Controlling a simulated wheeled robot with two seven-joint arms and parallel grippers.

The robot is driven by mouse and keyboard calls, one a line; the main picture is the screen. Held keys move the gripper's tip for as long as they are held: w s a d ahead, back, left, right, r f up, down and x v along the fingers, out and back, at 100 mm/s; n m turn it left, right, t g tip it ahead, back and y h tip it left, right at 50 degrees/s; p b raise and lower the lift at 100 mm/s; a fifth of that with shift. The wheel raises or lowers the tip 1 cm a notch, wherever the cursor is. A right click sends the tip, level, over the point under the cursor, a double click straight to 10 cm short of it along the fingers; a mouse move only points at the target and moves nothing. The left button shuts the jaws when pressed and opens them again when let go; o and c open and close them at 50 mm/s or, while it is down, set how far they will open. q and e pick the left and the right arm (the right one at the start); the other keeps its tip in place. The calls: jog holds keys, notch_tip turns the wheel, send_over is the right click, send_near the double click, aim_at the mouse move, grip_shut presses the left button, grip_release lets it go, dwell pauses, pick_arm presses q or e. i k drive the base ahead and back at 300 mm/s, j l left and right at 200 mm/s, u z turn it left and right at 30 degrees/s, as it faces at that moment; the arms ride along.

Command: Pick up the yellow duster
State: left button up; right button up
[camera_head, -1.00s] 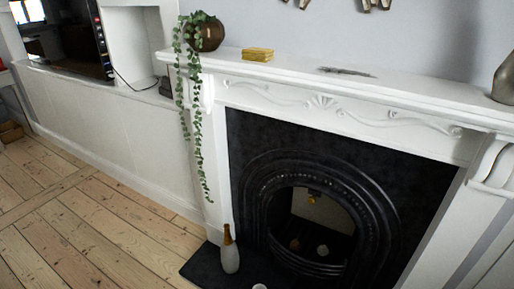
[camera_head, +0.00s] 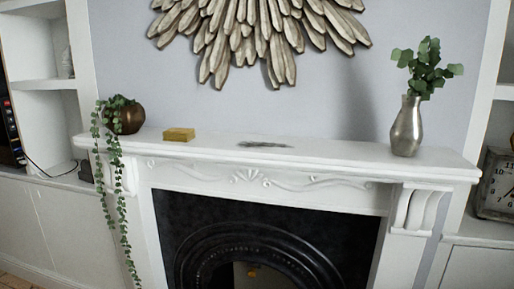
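A small yellow block-like thing (camera_head: 179,134), which looks like the yellow duster, lies on the white mantel shelf (camera_head: 330,152) above the fireplace. It sits left of the middle of the shelf, just right of a round brown pot with a trailing plant. Nothing touches it from above. Neither of my grippers shows in the head view.
The brown pot (camera_head: 127,118) trails leaves (camera_head: 113,180) over the shelf's left front edge. A flat feather-like thing (camera_head: 265,145) lies mid-shelf. A metal vase (camera_head: 407,128) with leaves stands at the right. A clock (camera_head: 495,186) is at the far right. The black fireplace (camera_head: 300,225) is below.

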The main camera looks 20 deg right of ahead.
aim_at(178, 134)
jog(key=i+j+z, duration=0.1)
jog(key=i+j, duration=0.25)
jog(key=j, duration=0.2)
jog(key=i+j+z, duration=0.1)
jog(key=j, duration=0.35)
jog(key=i+j+z, duration=0.15)
jog(key=j, duration=0.35)
jog(key=i+j+z, duration=0.1)
jog(key=j, duration=0.4)
jog(key=i+j+z, duration=0.15)
jog(key=j, duration=0.35)
jog(key=j+z, duration=0.2)
jog(key=j, duration=0.75)
